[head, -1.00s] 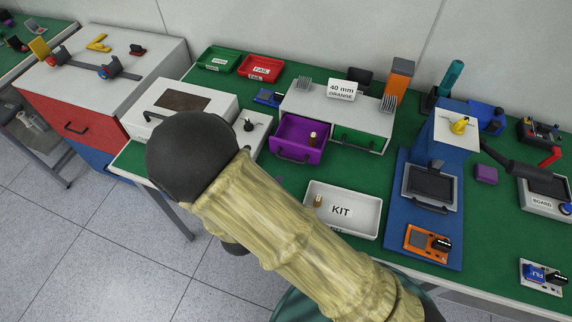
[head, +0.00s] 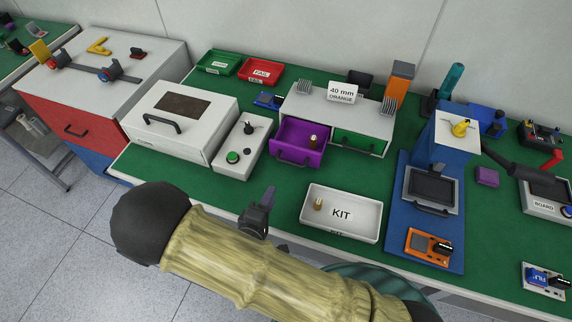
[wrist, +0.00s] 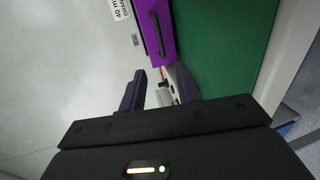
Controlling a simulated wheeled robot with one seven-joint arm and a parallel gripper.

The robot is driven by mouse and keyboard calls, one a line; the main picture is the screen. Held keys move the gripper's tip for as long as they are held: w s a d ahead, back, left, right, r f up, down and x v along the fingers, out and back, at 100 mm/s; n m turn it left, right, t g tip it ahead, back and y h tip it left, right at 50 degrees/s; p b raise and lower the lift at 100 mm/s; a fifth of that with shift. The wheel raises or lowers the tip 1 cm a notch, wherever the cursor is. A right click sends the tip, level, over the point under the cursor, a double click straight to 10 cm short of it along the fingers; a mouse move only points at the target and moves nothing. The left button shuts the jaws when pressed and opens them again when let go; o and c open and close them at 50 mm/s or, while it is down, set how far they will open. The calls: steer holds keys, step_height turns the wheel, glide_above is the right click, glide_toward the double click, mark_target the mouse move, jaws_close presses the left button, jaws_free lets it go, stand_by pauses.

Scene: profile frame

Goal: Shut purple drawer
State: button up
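The purple drawer (head: 290,153) is pulled out from the left side of the small white cabinet (head: 372,120). A small brass-coloured piece (head: 312,141) stands inside it. The drawer's dark handle shows at its front in the wrist view, where the purple front (wrist: 143,22) is at the top. My gripper (head: 268,196) is near the table's front edge, in front of and left of the drawer, not touching it. In the wrist view my gripper (wrist: 157,84) has its two dark fingers apart, and I see nothing held between them.
A white KIT tray (head: 368,229) with a brass piece lies right of my gripper. A button box (head: 229,167) and a white lidded case (head: 160,150) stand left of the drawer. A closed green drawer (head: 356,144) is beside the purple one. Green table between gripper and drawer is clear.

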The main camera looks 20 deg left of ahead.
steer(key=p+x, duration=0.2)
steer(key=x, duration=1.2)
steer(key=shift+w+f, duration=0.15)
jaws_close()
